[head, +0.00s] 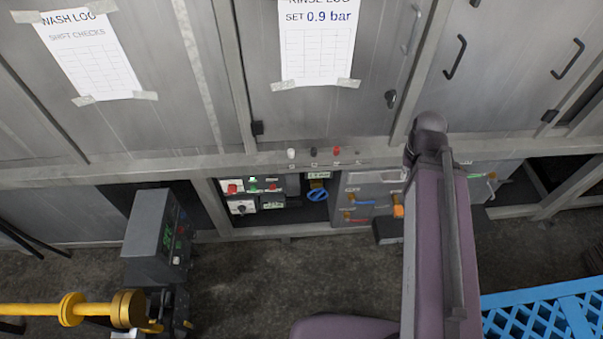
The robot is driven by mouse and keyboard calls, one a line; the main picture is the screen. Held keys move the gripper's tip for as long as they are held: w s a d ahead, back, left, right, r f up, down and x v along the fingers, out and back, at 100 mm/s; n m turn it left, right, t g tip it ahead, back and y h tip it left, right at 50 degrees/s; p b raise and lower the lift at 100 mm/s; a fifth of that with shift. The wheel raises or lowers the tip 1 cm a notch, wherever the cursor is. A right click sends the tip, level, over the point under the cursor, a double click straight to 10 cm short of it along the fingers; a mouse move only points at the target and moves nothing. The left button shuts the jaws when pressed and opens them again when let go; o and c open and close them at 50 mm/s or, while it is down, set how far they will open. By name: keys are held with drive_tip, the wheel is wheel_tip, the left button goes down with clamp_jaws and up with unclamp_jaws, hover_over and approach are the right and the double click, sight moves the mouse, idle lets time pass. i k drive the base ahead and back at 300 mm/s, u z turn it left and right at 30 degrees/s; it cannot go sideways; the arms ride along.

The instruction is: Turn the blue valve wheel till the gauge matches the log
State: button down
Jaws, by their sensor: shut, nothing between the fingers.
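The blue valve wheel (317,196) sits low in the recess under the cabinets, left of the grey panel. A small pale display (319,175) with green marks is just above it; its reading is too small to make out, and I cannot tell if it is the gauge. The rinse log (316,45) is taped to the middle cabinet door and reads "SET 0.9 bar". My arm (434,230) rises at the right of the picture, to the right of the wheel. My gripper does not show.
A wash log (85,55) hangs at upper left. Red and green buttons (252,187) are left of the wheel; orange-handled levers (357,199) are right of it. A grey box with a green readout (155,230), a yellow bar (70,309) and a blue crate (540,310) stand nearer.

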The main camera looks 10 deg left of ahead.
sight(319, 191)
drive_tip(key=u, duration=0.7)
drive_tip(key=k, duration=0.95)
drive_tip(key=z, duration=0.05)
drive_tip(key=i, duration=0.8)
